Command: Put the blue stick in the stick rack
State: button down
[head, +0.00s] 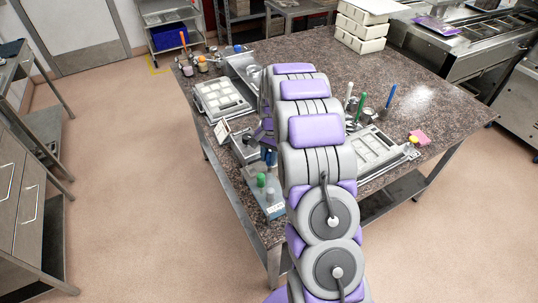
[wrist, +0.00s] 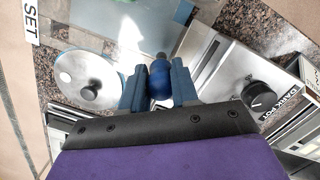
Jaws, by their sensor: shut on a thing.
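My gripper (wrist: 158,85) is shut in the wrist view on a round blue end, which I take to be the blue stick (wrist: 158,80). The rest of the stick is hidden. In the head view my gripper (head: 268,157) is small and dark blue, partly behind my arm, near the table's front left edge. Just below it in that view is the stick rack (head: 274,211), a pale blue stand with a label. A green-topped stick (head: 261,180) and a grey-topped one (head: 270,194) stand at the rack. Whether the held stick touches the rack cannot be told.
A metal unit with a black knob (wrist: 259,98) and a "DARK POT" label is right of my gripper. White moulds (head: 222,98) and a mould tray (head: 376,150) lie on the speckled table. Stacked white boxes (head: 362,25) stand at the back.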

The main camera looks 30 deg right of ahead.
jog(key=c, duration=0.8)
grip_release()
jog(key=shift+o, duration=0.6)
jog(key=o, duration=0.3)
jog(key=shift+r, duration=0.15)
jog(key=shift+r+p, duration=1.3)
jog(key=shift+r, duration=2.1)
